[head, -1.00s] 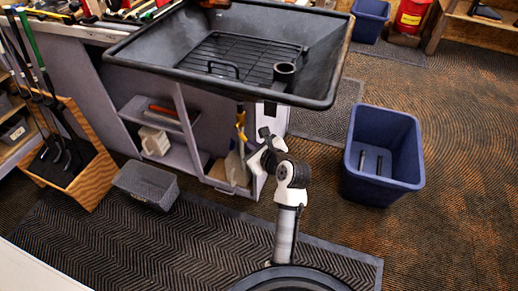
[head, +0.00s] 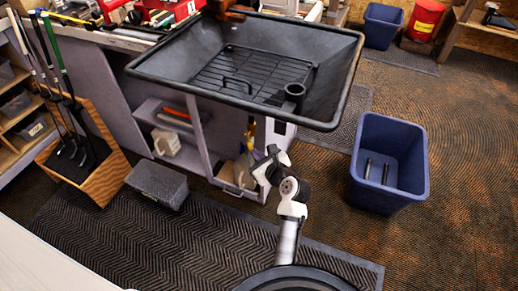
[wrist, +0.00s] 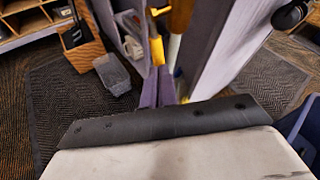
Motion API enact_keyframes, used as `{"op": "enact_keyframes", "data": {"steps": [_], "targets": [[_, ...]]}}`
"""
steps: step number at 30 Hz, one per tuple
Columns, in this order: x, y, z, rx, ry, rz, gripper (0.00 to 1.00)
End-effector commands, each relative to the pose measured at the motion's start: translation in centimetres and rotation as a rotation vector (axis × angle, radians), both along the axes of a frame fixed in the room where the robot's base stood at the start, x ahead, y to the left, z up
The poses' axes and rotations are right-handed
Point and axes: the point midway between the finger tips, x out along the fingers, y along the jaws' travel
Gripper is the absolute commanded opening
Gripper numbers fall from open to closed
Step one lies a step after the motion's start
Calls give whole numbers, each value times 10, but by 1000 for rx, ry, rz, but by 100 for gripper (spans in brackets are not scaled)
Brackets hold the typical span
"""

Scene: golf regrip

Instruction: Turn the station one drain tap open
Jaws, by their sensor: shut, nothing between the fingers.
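A yellow piece, apparently the drain tap's handle (head: 250,130), shows under the front of the black basin (head: 165,70) in the head view. In the wrist view the yellow handle (wrist: 157,50) stands upright just beyond my fingertips, beside a pale panel. My gripper (head: 271,152) is below the basin's front edge, to the right of and below the yellow piece. In the wrist view its purple fingers (wrist: 158,82) are together and empty, pointing toward the yellow handle. I cannot tell whether they touch it. The tap's body is mostly hidden.
The grey cabinet (head: 208,140) with open shelves stands behind my gripper. A grey box (head: 158,184) and wooden club rack (head: 98,178) are at left. A blue bin (head: 390,160) holding dark grips is at right.

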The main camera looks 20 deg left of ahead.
Motion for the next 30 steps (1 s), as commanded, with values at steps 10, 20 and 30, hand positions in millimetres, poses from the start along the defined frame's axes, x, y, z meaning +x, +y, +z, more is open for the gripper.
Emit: {"op": "enact_keyframes", "data": {"steps": [10, 20, 30], "targets": [[0, 1, -2, 0, 0, 0, 0], [0, 0, 6, 0, 0, 0, 0], [0, 0, 16, 0, 0, 0, 0]]}}
